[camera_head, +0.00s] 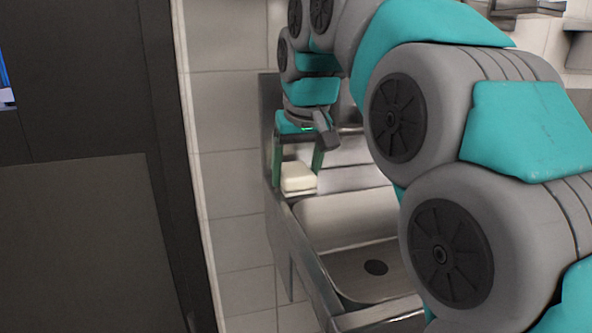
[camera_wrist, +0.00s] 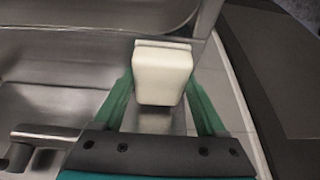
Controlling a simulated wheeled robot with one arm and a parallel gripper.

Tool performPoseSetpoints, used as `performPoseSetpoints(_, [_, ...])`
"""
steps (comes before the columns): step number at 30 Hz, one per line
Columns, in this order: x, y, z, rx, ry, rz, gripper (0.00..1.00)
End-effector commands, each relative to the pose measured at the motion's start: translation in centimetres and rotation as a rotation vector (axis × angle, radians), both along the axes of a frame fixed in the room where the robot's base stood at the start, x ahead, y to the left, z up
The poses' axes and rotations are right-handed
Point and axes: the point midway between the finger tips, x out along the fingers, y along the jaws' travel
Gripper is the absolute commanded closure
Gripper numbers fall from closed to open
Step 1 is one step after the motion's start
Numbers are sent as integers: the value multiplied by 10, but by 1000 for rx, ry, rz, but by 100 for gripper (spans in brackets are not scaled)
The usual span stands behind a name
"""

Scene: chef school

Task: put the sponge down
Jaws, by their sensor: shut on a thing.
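The sponge (camera_head: 298,178) is a cream-white block between the green fingers of my gripper (camera_head: 297,180), over the left end of the steel sink unit. In the wrist view the sponge (camera_wrist: 162,75) sits between the two fingertips of my gripper (camera_wrist: 161,88), with a finger on each side. My gripper is shut on it. I cannot tell whether the sponge's underside touches the steel ledge below.
The steel sink basin (camera_head: 345,217) with a dark drain (camera_head: 376,267) lies to the right of the sponge. A faucet (camera_wrist: 25,142) shows at lower left in the wrist view. A dark panel (camera_head: 80,200) stands at the left, with tiled wall beside it.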

Motion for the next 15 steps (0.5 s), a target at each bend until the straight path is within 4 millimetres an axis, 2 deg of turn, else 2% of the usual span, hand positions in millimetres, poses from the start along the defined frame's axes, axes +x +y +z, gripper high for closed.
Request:
performPoseSetpoints(8, [0,0,-3,0,-1,0,78])
performPoseSetpoints(9, [0,0,-3,1,-2,0,25])
performPoseSetpoints(15, [0,0,-2,1,-2,0,2])
